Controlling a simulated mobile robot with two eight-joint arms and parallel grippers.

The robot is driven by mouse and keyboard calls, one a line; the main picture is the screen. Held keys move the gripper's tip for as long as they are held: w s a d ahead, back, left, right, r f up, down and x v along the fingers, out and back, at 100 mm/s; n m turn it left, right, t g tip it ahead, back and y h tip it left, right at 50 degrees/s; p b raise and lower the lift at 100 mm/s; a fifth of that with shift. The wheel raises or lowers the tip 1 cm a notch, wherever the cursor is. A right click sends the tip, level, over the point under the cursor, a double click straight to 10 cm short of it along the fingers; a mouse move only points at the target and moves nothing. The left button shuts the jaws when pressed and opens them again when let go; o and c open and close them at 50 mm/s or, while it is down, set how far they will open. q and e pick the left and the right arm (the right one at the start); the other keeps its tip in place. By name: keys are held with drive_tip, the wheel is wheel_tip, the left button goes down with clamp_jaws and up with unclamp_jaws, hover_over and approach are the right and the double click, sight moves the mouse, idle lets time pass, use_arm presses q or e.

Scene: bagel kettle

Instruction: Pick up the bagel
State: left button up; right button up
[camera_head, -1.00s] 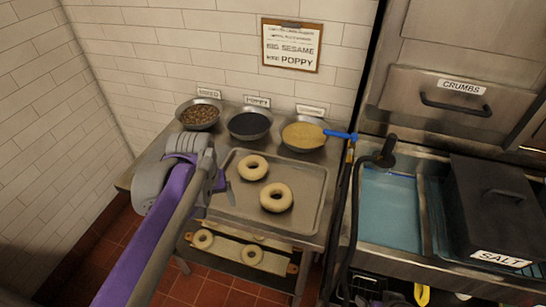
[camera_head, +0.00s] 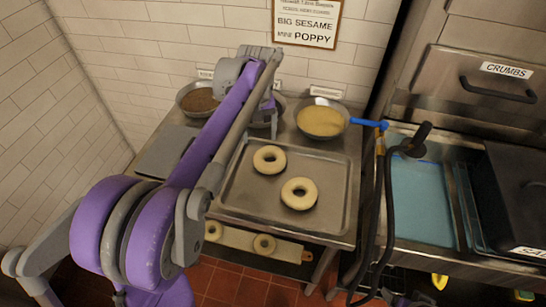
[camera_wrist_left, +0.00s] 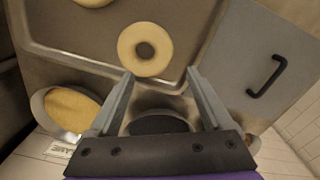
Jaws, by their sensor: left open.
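Two pale ring bagels lie on a metal tray (camera_head: 335,208) on the table. The farther bagel (camera_head: 269,159) lies toward the back left of the tray, and the nearer bagel (camera_head: 299,193) lies to its front right. My left gripper (camera_head: 266,120) is open and empty, over the middle bowl behind the tray. In the left wrist view, the farther bagel (camera_wrist_left: 146,50) shows just beyond the fingertips of my left gripper (camera_wrist_left: 160,73), with no contact visible. The nearer bagel is cut off at that view's top edge. My right gripper is not in view.
A seed bowl (camera_head: 197,100) and a yellow topping bowl (camera_head: 322,121) stand behind the tray. A dark bowl (camera_wrist_left: 158,123) lies between them, mostly hidden by my gripper in the head view. More bagels (camera_head: 264,244) sit on a lower shelf. A water basin (camera_head: 420,205) is at right.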

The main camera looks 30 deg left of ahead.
sight(259, 158)
use_arm(q)
drive_tip(key=f, duration=0.6)
drive_tip(key=s+f, duration=0.1)
drive_tip(key=f, duration=0.2)
drive_tip(key=shift+f, duration=0.1)
drive_tip(key=shift+c, duration=0.2)
clamp_jaws()
